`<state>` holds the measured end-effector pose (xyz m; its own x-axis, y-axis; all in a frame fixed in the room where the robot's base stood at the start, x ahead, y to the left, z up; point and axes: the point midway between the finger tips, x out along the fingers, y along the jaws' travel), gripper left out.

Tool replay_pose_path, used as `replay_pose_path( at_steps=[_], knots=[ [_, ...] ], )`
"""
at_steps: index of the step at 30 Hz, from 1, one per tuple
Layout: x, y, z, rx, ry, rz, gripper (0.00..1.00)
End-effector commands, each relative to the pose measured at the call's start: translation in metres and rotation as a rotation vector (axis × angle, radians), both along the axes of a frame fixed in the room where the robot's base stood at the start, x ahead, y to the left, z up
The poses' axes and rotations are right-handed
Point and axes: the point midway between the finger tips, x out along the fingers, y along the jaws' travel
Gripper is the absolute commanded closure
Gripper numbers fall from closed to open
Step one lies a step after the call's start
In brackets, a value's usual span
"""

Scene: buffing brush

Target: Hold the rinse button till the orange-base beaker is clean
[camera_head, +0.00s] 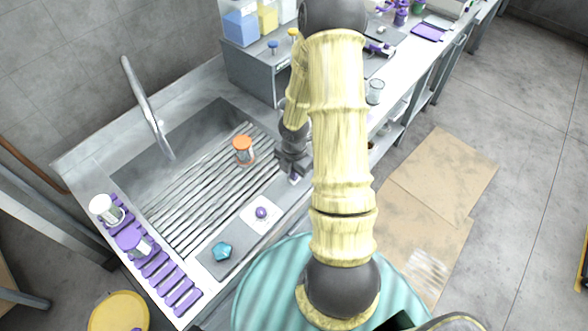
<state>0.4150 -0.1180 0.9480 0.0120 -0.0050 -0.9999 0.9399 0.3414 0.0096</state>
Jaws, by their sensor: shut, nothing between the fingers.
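The orange-base beaker (244,152) stands upside down on the ribbed rack in the sink, its orange base on top. Its glass looks slightly brownish, but it is too small to judge how clean it is. A round purple button (261,212) sits on a white plate at the sink's front edge; I take it for the rinse button. My gripper (293,179) points down at the right end of the sink, beside the beaker and up and right of the button. It is shut and empty, apart from both. Its fingertips are small and partly dark.
A teal knob (221,251) sits on a grey pad left of the button. A purple rack (163,270) along the left edge holds white-base (106,209) and purple-base (134,241) beakers. A faucet (147,108) rises behind the sink. A grey shelf unit (252,75) stands behind my arm.

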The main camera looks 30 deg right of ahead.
Motion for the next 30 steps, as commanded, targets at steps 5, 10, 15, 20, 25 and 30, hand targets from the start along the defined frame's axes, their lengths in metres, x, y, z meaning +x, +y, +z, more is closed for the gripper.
replay_pose_path(
  at_steps=[5, 10, 15, 20, 25, 30],
  knots=[
    [-0.008, 0.001, -0.008, 0.005, 0.022, -0.002, 1.00],
    [-0.008, 0.001, -0.008, 0.005, 0.022, -0.002, 1.00],
    [-0.008, 0.001, -0.008, 0.005, 0.022, -0.002, 1.00],
    [-0.008, 0.001, -0.008, 0.005, 0.022, -0.002, 1.00],
    [-0.008, 0.001, -0.005, 0.005, 0.021, -0.001, 1.00],
    [-0.008, 0.002, 0.010, 0.004, 0.018, -0.001, 1.00]
  ],
)
